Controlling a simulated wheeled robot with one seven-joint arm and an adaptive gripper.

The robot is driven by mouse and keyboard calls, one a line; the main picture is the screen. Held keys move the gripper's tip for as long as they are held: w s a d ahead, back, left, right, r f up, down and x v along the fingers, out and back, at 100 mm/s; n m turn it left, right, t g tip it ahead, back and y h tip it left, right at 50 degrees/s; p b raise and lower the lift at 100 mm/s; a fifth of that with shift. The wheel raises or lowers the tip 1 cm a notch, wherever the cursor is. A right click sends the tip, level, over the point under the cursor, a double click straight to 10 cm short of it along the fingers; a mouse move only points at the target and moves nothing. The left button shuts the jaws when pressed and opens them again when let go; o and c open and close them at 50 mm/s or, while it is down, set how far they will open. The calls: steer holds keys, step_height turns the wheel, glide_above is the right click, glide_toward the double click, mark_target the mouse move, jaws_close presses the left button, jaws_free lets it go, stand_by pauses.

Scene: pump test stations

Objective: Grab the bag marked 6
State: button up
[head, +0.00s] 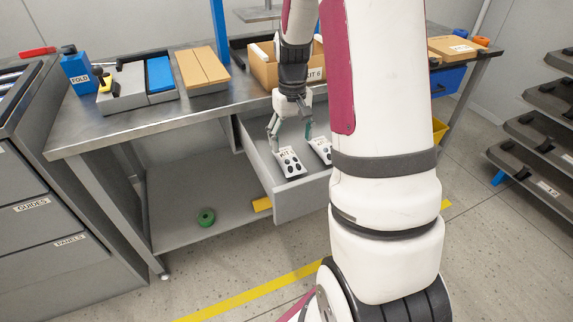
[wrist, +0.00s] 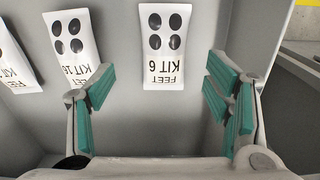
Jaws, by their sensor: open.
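The bag marked 6 (wrist: 162,45) is a flat white packet reading "FEET KIT 6" with four dark round pads. It lies in the open grey drawer, its lettering upside down in the wrist view. In the head view it appears to be the left packet (head: 290,162), its number partly hidden. My gripper (wrist: 160,92) is open and empty, with green-padded fingers on either side of the bag's lettered end in the picture. In the head view my gripper (head: 290,128) hangs over the drawer. Whether the fingers touch the bag cannot be told.
A similar packet, apparently KIT 16 (wrist: 72,45), lies beside it, and another (wrist: 14,60) is cut off at the edge. The drawer (head: 262,165) hangs below the workbench (head: 130,125). A cardboard box labelled KIT 6 (head: 264,72) stands on the bench above.

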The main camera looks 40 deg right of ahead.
mark_target(289, 157)
steer(key=shift+w+a+f+b, duration=0.15)
steer(key=shift+f+b, duration=0.5)
steer(key=shift+f, duration=1.15)
steer(key=shift+s+a+f+b, duration=0.15)
steer(key=shift+f+b, duration=0.45)
steer(key=shift+f, duration=1.15)
steer(key=shift+w+r, duration=0.1)
steer(key=c, duration=1.3)
